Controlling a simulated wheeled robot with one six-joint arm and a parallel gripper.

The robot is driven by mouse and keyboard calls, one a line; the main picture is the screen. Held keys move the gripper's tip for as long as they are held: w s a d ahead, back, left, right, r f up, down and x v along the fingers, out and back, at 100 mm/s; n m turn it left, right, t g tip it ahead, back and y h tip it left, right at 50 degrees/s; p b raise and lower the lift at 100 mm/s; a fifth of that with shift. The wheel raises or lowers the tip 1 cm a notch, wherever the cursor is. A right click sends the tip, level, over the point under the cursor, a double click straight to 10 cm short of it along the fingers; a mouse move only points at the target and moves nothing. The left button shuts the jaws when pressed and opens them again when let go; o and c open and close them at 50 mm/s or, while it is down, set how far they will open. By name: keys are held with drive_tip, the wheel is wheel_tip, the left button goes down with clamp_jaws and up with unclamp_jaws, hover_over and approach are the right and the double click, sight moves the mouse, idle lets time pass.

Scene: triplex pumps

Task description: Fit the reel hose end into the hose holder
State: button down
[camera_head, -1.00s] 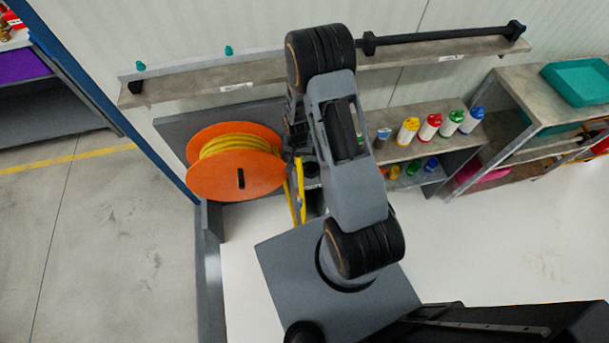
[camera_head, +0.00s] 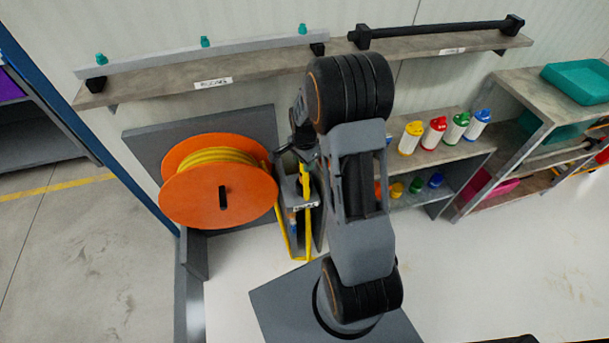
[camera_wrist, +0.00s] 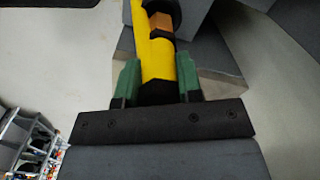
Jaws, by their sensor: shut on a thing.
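The orange reel (camera_head: 230,195) carries wound yellow hose (camera_head: 215,154) at the left. A length of hose leaves it and hangs in a loop by a grey labelled box (camera_head: 306,210), which seems to be the hose holder. My gripper (camera_wrist: 157,76) has green fingers shut on the yellow hose end (camera_wrist: 156,60), with a black part between them. In the head view the gripper is small and dark, above the box, and partly covered by my arm. A grey block (camera_wrist: 215,65) lies beyond the fingers in the wrist view. I cannot tell whether the hose end touches the holder.
A wall shelf (camera_head: 180,80) runs above the reel. A lower shelf (camera_head: 440,152) at right holds several bottles with coloured caps (camera_head: 435,130). A teal tray (camera_head: 580,80) sits further right. The white bench (camera_head: 460,255) is clear at right front.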

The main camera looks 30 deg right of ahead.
drive_tip(key=shift+f, duration=2.35)
drive_tip(key=shift+b, duration=0.35)
drive_tip(key=shift+f, duration=0.2)
drive_tip(key=c, duration=0.8)
unclamp_jaws()
drive_tip(key=shift+r, duration=0.1)
